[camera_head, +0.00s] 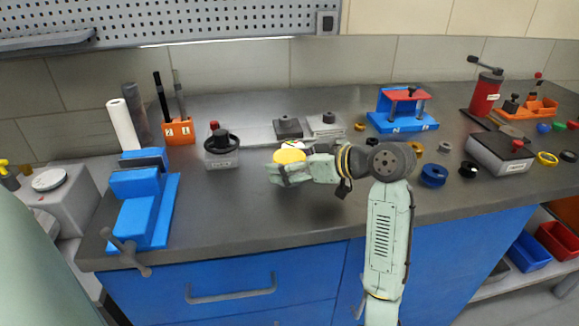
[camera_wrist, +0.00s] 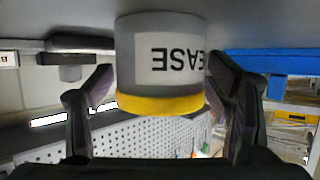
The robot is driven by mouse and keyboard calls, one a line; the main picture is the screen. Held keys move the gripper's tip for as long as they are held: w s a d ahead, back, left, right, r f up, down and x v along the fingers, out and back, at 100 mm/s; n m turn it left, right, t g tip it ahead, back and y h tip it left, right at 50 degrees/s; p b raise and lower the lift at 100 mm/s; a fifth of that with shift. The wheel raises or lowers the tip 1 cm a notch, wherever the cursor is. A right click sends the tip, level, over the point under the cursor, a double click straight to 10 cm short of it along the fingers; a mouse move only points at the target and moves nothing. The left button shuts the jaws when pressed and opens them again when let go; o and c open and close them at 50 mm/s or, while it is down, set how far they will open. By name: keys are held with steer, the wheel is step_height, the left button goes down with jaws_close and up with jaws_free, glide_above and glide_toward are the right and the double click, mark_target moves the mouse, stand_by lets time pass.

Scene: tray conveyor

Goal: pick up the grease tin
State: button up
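The grease tin is a grey cylinder with a white label and a yellow lid. In the head view its yellow lid (camera_head: 290,156) shows at my gripper (camera_head: 288,170), over the middle of the bench. In the wrist view the tin (camera_wrist: 160,60) looks upside down, with part of the word GREASE readable. My gripper's (camera_wrist: 160,75) two dark fingers stand on either side of the tin, their tips close to its walls. I cannot tell whether they press on it. The tin's lower part is hidden in the head view.
A grey box with a black handwheel (camera_head: 221,148) stands left of my gripper. Grey blocks (camera_head: 288,127) stand close behind it. A blue vise (camera_head: 145,200) is at the left and a blue-and-red fixture (camera_head: 403,110) at back right. The front bench is clear.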

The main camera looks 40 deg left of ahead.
steer(key=c, duration=1.2)
steer(key=shift+r, duration=0.15)
